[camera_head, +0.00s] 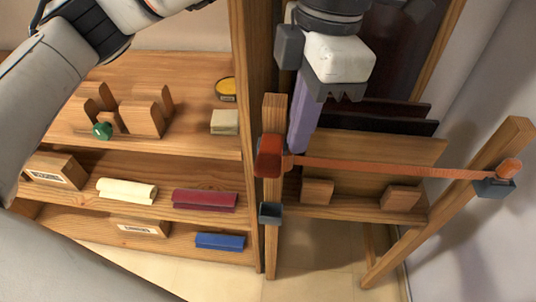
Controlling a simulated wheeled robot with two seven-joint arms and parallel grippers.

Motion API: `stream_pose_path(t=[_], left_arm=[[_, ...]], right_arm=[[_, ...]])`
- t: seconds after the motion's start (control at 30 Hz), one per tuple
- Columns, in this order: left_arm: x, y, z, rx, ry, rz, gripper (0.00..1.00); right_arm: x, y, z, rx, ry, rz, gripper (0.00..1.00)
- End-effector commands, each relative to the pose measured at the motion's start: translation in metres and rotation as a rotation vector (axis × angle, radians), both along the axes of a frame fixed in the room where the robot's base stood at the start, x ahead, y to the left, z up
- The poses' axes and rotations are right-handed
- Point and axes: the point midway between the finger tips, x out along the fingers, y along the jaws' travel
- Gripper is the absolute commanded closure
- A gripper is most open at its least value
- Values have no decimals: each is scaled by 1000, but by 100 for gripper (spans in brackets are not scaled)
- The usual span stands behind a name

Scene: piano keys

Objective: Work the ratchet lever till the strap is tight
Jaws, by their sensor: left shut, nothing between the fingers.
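An orange strap (400,169) runs across from the red ratchet body (269,157) on a wooden post (273,235) to an orange end piece (509,168) on a slanting post at the right. It looks straight, with little visible sag. A purple lever (303,118) stands up beside the ratchet, its top hidden behind my left gripper (338,93). My left gripper is shut with nothing between its fingers, at the lever's upper end; I cannot tell whether it touches the lever. My right gripper is not in view.
Wooden shelves (195,148) at the left hold a green-knobbed tool (102,131), a yellow tin (226,88), cream (126,191), maroon (205,200) and blue (220,241) rolls, and boxes. Dark panels (385,122) and small wooden blocks (400,198) lie behind the strap.

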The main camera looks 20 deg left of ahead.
Motion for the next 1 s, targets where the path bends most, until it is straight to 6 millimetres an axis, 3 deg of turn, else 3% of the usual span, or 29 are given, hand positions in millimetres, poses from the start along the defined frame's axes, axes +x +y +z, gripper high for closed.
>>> stream_pose_path(t=[0.1,0.33,1.0], left_arm=[[2,-2,28,1,-5,3,100],[4,-5,58,1,-1,1,100],[4,-5,63,-1,1,1,100]], right_arm=[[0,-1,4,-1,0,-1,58],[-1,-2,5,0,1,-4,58],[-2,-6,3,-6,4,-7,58]])
